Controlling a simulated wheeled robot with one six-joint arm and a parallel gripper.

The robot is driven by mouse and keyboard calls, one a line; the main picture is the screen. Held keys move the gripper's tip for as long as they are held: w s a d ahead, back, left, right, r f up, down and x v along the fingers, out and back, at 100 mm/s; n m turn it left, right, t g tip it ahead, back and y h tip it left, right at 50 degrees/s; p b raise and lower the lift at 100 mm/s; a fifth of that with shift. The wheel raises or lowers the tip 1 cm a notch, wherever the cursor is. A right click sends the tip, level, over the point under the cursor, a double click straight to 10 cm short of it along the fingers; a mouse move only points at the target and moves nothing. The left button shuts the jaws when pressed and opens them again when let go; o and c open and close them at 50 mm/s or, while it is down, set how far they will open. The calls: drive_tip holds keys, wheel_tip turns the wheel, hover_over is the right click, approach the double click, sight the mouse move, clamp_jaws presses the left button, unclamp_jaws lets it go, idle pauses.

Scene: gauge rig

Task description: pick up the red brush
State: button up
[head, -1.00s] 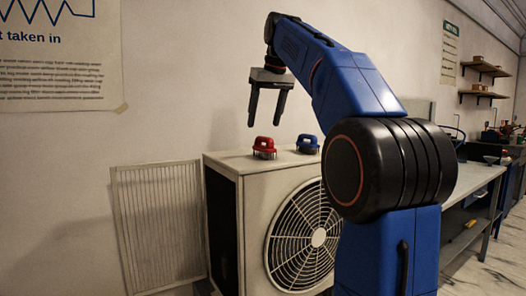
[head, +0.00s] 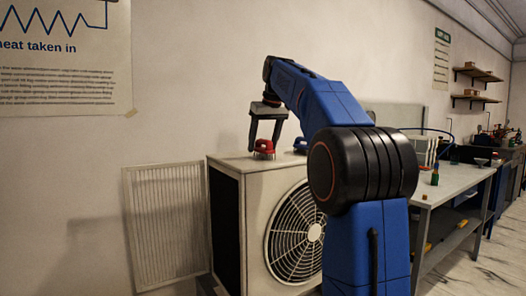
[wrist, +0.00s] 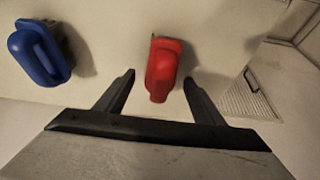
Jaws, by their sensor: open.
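The red brush (head: 264,148) stands on top of the beige fan unit (head: 228,165), near its left end. In the wrist view the red brush (wrist: 163,70) shows from above, with its near end between the fingertips. My gripper (head: 264,147) is open and pointing down, with one finger to each side of the brush; it also shows in the wrist view (wrist: 158,78). A gap shows on both sides between fingers and brush. The blue brush (wrist: 40,52) stands to the left in the wrist view; in the head view it is mostly hidden behind my arm.
A slatted panel (head: 165,225) leans on the wall left of the unit. The unit's round fan grille (head: 297,235) faces forward. A workbench (head: 450,183) with small items stands at the right. Shelves (head: 477,98) hang on the far wall.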

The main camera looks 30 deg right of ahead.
drive_tip(key=c, duration=1.2)
drive_tip(key=shift+r, duration=5.05)
